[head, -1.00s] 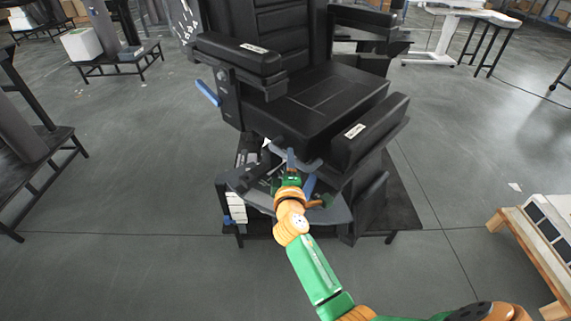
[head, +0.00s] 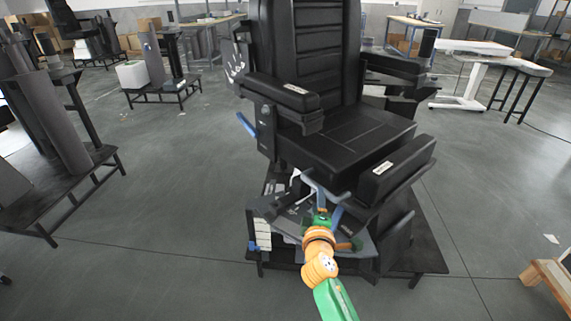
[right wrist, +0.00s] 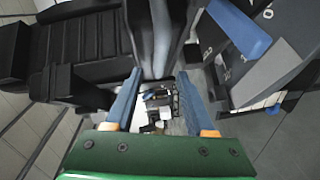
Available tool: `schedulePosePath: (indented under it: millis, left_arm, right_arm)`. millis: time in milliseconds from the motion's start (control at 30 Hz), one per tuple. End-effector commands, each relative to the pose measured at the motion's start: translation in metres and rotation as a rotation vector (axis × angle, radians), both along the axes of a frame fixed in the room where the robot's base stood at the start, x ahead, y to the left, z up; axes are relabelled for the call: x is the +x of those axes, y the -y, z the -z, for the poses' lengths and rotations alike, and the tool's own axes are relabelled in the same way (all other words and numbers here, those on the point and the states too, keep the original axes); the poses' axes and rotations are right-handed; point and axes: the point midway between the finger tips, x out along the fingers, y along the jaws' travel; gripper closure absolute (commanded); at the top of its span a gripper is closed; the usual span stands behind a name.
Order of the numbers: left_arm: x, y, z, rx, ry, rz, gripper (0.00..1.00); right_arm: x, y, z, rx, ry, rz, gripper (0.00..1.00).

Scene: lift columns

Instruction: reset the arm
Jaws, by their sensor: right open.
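My right arm (head: 321,262) is orange and green and comes up from the bottom of the head view. It reaches to the front of a black chair (head: 350,130) with armrests. My right gripper (head: 322,190) is at the chair's lower front, below the seat. In the right wrist view its two blue fingers (right wrist: 158,95) are spread apart, with a grey curved bar of the chair (right wrist: 155,35) beyond and between them. I cannot tell whether the fingers touch the bar. My left gripper is not in view.
The chair stands on a low dark platform (head: 425,262). A blue lever (head: 246,124) sticks out at its left side. Dark benches (head: 70,190) stand at the left, and a white table (head: 465,55) at the back right. A wooden stand (head: 548,272) is at the right edge. Grey floor is open on both sides.

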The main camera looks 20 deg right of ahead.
Motion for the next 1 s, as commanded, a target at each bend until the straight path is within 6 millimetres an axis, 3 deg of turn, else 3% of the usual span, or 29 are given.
schedulePosePath:
  millis: [67, 133, 233, 300, 367, 400, 467, 500, 600, 700, 800, 1000]
  left_arm:
    - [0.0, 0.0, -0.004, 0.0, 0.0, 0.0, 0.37]
    - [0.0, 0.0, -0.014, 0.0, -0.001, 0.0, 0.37]
    - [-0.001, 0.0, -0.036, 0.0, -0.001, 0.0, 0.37]
    - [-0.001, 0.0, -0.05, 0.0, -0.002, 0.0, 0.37]
    - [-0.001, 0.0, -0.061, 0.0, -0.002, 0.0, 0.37]
    - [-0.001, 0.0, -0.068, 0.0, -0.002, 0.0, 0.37]
    - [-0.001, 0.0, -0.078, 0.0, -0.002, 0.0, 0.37]
    - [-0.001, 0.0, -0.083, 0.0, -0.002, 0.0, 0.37]
    - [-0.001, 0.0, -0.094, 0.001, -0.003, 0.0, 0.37]
    - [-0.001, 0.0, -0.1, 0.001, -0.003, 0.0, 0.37]
    - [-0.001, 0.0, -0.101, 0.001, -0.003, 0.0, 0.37]
    - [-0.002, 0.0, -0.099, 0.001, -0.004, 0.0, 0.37]
  right_arm:
    - [-0.002, -0.003, 0.009, 0.021, -0.024, -0.01, 0.45]
    - [-0.012, -0.012, 0.041, 0.096, -0.098, -0.037, 0.45]
    - [-0.055, -0.032, 0.119, 0.295, -0.285, -0.062, 0.45]
    - [-0.105, -0.045, 0.175, 0.46, -0.429, -0.04, 0.45]
    - [-0.156, -0.053, 0.215, 0.595, -0.543, 0.013, 0.45]
    - [-0.193, -0.057, 0.237, 0.681, -0.615, 0.061, 0.45]
    - [-0.252, -0.06, 0.263, 0.794, -0.712, 0.153, 0.45]
    - [-0.29, -0.061, 0.275, 0.861, -0.768, 0.223, 0.45]
    - [-0.372, -0.06, 0.291, 0.982, -0.866, 0.394, 0.45]
    - [-0.427, -0.057, 0.296, 1.048, -0.914, 0.526, 0.45]
    - [-0.452, -0.055, 0.297, 1.075, -0.932, 0.592, 0.45]
    - [-0.456, -0.055, 0.299, 1.082, -0.933, 0.604, 0.45]
